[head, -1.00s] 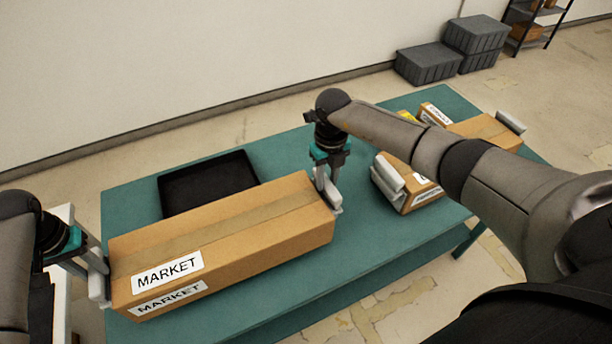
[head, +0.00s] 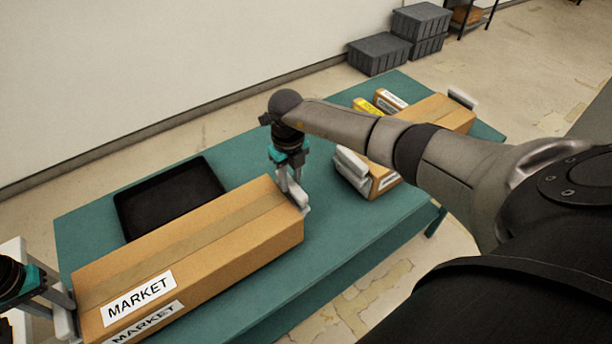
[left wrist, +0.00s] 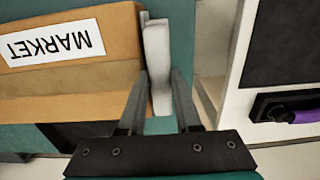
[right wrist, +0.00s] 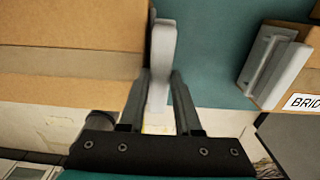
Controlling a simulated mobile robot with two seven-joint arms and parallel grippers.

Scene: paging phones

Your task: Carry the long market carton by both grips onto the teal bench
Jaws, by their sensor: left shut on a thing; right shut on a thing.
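The long market carton (head: 200,250) is a brown box with white MARKET labels. It is over the near left part of the teal bench (head: 350,240); I cannot tell whether it touches the top. My left gripper (head: 68,318) is shut on the grey grip at its left end; that grip (left wrist: 157,60) shows between the fingers in the left wrist view. My right gripper (head: 296,195) is shut on the grip at the right end, and that grip (right wrist: 161,55) shows between the fingers in the right wrist view. The carton's underside is hidden.
A black tray (head: 170,197) lies on the bench behind the carton. Smaller cartons with grey grips, one (head: 383,182) near my right arm and another (head: 440,112) farther right, stand on the bench. Grey bins (head: 378,53) stand on the floor behind.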

